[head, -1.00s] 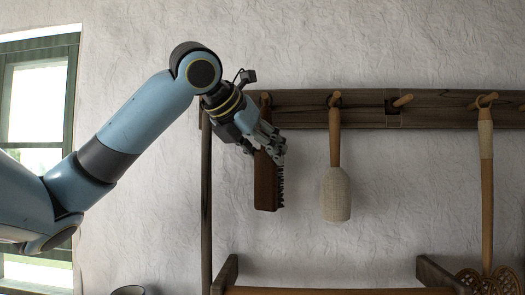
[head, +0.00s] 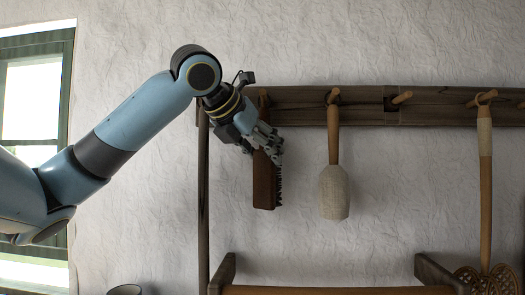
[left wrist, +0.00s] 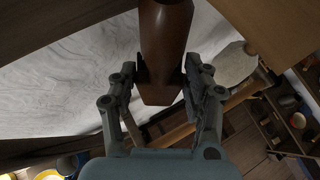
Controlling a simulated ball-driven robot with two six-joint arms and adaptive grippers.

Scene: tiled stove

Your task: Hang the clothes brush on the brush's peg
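The clothes brush (head: 264,185), a dark brown block with dark bristles on its right side, hangs upright at the left end of the peg rail. My left gripper (head: 272,150) is shut on its upper part. In the left wrist view, the brush's brown wood (left wrist: 164,50) lies between the two fingers (left wrist: 165,75), which appear to touch it. The leftmost peg (head: 264,97) shows just above my gripper. Whether the brush's top is on this peg is hidden by my gripper. My right gripper is not in view.
The wooden rail (head: 360,113) also holds a pale-headed brush (head: 334,190) close on the right, an empty peg (head: 402,97), and a long-handled beater (head: 486,190). A wooden frame (head: 340,290) stands below. Wall space between the hanging things is free.

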